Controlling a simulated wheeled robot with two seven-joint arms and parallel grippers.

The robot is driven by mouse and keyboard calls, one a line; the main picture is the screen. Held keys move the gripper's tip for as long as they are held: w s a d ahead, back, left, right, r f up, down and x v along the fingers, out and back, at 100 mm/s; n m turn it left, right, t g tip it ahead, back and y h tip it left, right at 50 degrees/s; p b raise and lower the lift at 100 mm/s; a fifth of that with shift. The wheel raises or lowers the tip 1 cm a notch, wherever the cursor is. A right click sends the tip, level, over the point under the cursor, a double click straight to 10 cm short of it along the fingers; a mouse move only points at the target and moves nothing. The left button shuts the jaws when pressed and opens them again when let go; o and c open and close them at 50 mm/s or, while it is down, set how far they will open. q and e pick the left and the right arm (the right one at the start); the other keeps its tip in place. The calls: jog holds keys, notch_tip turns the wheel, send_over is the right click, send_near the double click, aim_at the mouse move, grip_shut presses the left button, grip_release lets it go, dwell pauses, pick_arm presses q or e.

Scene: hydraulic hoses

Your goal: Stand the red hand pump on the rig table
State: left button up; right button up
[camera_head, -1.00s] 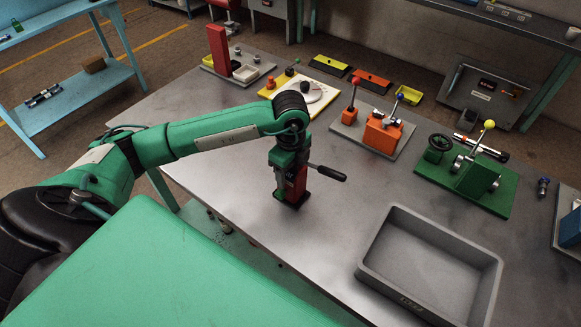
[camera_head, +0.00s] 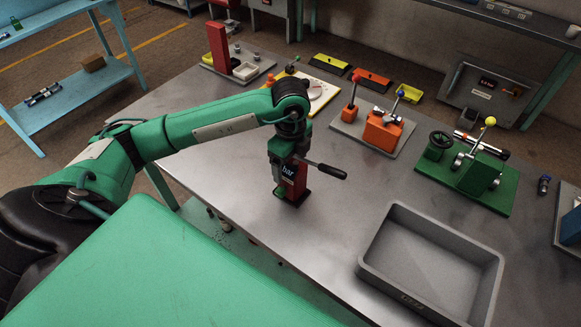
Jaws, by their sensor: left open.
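The red hand pump (camera_head: 299,182) stands upright on the grey metal rig table (camera_head: 235,218), close to its front edge. Its dark lever handle (camera_head: 330,172) sticks out to the right. My left gripper (camera_head: 281,190) is open and hangs pointing down at the pump's left front side. It hides part of the pump's body. Whether a finger still touches the pump cannot be seen. My right gripper is not in view.
A grey open tray (camera_head: 385,258) stands to the right of the pump. Behind are an orange valve unit (camera_head: 383,132), a green valve unit (camera_head: 480,172), a yellow board with a gauge (camera_head: 325,88) and a red post (camera_head: 219,50). The table around the pump is clear.

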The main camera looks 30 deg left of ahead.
pick_arm(q)
notch_tip(320, 180, up, 10)
jog(key=shift+f+b, duration=0.1)
jog(key=shift+b, duration=0.85)
jog(key=shift+f, duration=0.1)
